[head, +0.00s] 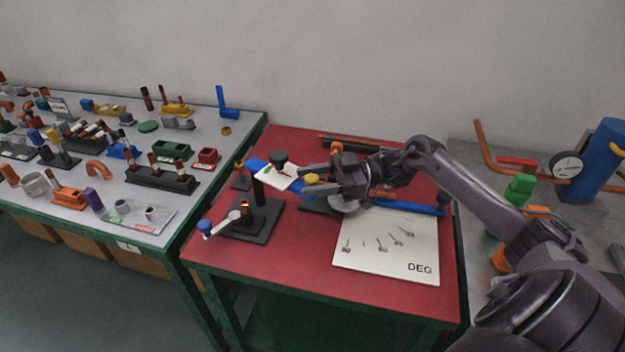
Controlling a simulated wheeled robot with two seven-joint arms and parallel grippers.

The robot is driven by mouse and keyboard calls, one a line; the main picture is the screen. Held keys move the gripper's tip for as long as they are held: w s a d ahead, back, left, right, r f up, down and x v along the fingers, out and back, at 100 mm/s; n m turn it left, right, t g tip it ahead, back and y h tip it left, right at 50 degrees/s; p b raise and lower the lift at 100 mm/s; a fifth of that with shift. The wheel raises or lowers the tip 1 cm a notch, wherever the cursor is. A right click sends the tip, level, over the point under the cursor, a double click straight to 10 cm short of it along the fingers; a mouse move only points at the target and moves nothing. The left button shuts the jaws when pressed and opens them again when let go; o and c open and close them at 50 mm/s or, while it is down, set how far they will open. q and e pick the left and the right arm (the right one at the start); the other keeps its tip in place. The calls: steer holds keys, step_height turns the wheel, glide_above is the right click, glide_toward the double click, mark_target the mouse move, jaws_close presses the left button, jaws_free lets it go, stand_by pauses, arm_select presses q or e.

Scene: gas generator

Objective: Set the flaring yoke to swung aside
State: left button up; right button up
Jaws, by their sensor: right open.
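On the red table (305,262) a black stand (250,222) carries an upright post. A short lever with a blue knob (206,225) juts out at its front left. Above and behind it are a blue bar (257,164), a small white plate (267,177) and a black round knob (278,158). Which of these parts is the flaring yoke I cannot tell for sure. My right gripper (308,179) is open and points left. A yellow round knob (312,179) shows at its fingertips; contact is unclear. The gripper partly hides the parts behind and below it. My left gripper is not in view.
A white card marked DEG (390,250) lies at the table's front right, with a long blue bar (410,208) behind it. A crowded parts bench (150,215) stands left. A grey bench at right holds a blue cylinder (603,160) with a gauge.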

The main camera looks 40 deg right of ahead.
steer(key=b+v, duration=0.2)
steer(key=v, duration=0.5)
steer(key=shift+d+b, duration=0.3)
steer(key=shift+d, duration=0.1)
steer(key=shift+s, duration=0.1)
